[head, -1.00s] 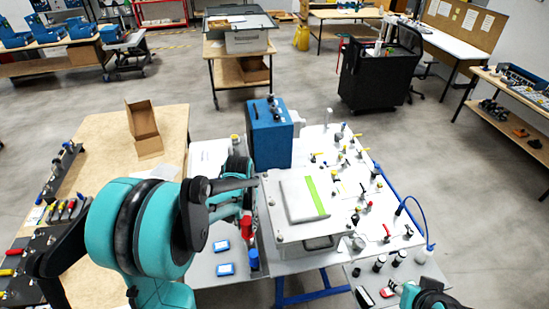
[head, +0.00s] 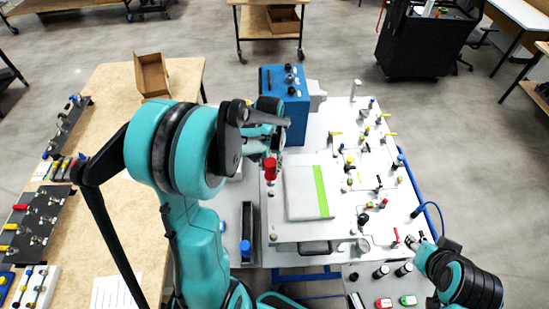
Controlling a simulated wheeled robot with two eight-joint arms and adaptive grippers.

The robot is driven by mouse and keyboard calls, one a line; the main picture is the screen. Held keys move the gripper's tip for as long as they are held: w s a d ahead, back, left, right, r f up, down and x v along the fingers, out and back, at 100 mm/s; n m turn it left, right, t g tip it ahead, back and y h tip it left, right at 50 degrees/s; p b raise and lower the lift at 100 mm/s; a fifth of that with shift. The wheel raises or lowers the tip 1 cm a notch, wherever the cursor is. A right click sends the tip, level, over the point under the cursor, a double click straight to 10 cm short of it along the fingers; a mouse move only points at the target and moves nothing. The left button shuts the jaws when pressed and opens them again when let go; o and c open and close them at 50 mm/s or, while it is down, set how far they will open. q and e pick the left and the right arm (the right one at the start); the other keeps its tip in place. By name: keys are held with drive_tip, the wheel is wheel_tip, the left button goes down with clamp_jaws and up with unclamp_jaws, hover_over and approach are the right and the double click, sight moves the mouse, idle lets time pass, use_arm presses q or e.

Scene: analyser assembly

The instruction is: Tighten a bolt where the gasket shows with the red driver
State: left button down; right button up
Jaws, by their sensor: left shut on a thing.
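My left gripper (head: 274,142) is shut on the red driver (head: 270,168), which points down at the far left corner of a white cover plate. Whether the driver's tip touches a bolt there cannot be told. The white cover plate (head: 290,226) carries a grey panel (head: 300,196) with a green strip (head: 321,190). A bolt head (head: 273,237) shows at its near left corner and another (head: 358,233) near its right front. I cannot make out a gasket edge at this size. My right gripper (head: 416,242) is at the lower right, beside the worktop; its jaws are too small to read.
A blue box (head: 285,100) stands just behind the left gripper. Several small valves and fittings fill the white worktop (head: 345,118) to the right. A dark holder (head: 247,225) with a blue-topped tool (head: 245,250) stands left of the plate. A wooden table (head: 110,85) is at the left.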

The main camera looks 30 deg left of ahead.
use_arm(q)
drive_tip(key=shift+s+f, duration=0.15)
drive_tip(key=shift+f, duration=0.2)
drive_tip(key=f+b, duration=0.1)
drive_tip(key=w+f, duration=0.1)
drive_tip(key=shift+f+b, duration=0.4)
drive_tip(key=shift+f, duration=0.35)
drive_tip(key=shift+s+f+b, duration=0.25)
drive_tip(key=shift+f+b, duration=0.25)
drive_tip(key=shift+b, duration=0.4)
drive_tip(key=shift+f, duration=0.1)
drive_tip(key=shift+w, duration=0.1)
drive_tip(key=shift+f+b, duration=0.35)
drive_tip(key=shift+b, duration=0.15)
